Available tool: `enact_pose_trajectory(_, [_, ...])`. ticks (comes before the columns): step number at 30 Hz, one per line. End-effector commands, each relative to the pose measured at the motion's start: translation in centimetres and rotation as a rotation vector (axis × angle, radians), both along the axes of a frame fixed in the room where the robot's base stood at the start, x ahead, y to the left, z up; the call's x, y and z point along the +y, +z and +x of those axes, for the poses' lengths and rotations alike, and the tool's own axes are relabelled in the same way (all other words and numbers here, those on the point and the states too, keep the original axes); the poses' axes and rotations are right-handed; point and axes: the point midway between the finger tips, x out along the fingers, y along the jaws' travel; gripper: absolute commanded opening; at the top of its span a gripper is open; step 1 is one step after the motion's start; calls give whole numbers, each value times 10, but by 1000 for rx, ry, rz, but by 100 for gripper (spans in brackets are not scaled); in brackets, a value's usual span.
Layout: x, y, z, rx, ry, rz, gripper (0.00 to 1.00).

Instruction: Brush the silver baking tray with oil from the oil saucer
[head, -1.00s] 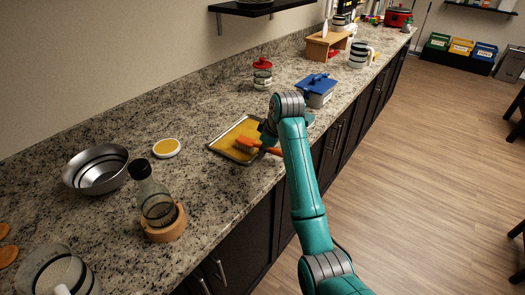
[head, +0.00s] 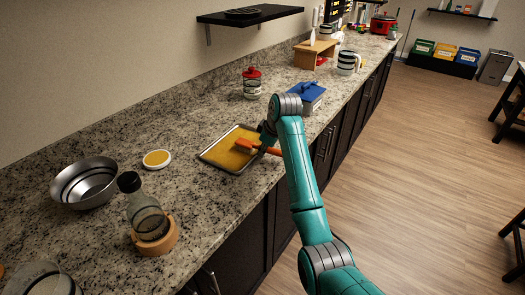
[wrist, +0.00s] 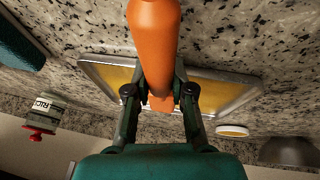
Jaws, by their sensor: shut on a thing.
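The silver baking tray (head: 206,157) lies on the counter with its floor largely covered in a yellow film. It also shows in the wrist view (wrist: 241,98). My gripper (head: 268,141) is shut on the orange handle of a brush (head: 262,149) over the tray's right side. In the wrist view the handle (wrist: 154,45) runs between the fingers of my gripper (wrist: 158,92). The brush head is over the yellow floor; I cannot tell whether it touches. The oil saucer (head: 157,158), white-rimmed with yellow oil, sits left of the tray, apart from it.
A steel bowl (head: 84,184) and a glass bottle (head: 146,214) in a wooden ring (head: 158,240) stand on the left. A red-lidded canister (head: 252,83) stands behind the tray, and a blue-lidded box (head: 307,96) beyond it. Counter between saucer and tray is clear.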

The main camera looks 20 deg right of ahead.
Motion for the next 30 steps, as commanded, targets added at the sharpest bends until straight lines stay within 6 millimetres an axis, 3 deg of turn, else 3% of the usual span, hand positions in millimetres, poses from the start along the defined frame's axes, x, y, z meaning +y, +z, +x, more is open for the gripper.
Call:
enact_pose_trajectory(5, [-1,0,1,-1,0,-1,0])
enact_pose_trajectory(19, [-34,-1,29,0,-1,-1,0])
enact_pose_trajectory(30, [-37,-1,32,0,0,0,0])
